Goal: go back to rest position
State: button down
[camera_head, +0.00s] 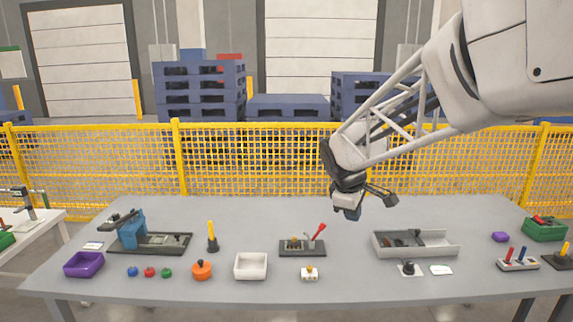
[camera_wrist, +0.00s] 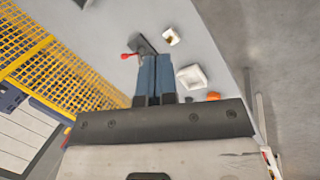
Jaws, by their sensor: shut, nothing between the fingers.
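My gripper (camera_head: 347,213) hangs in the air above the middle of the grey table (camera_head: 300,217), near its back half, pointing down. In the wrist view, the two blue fingers of my gripper (camera_wrist: 154,62) lie close together with nothing between them. My arm reaches in from the upper right in the head view. The gripper touches none of the objects on the table.
Below are a lever box (camera_head: 302,248), a white tray (camera_head: 250,266), a grey divided tray (camera_head: 416,245) and an orange pot (camera_head: 201,270). A blue press (camera_head: 131,230) and a purple bin (camera_head: 84,264) stand left. A yellow mesh fence (camera_head: 250,160) runs behind the table.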

jog(key=s+d+f+m+y, duration=0.1)
jog(key=s+m, duration=0.5)
jog(key=s, duration=1)
jog(key=s+d+f+m+y, duration=0.1)
jog(key=s+m, duration=0.5)
jog(key=s, duration=1)
jog(key=shift+s+f, duration=0.3)
jog(key=shift+f, duration=0.4)
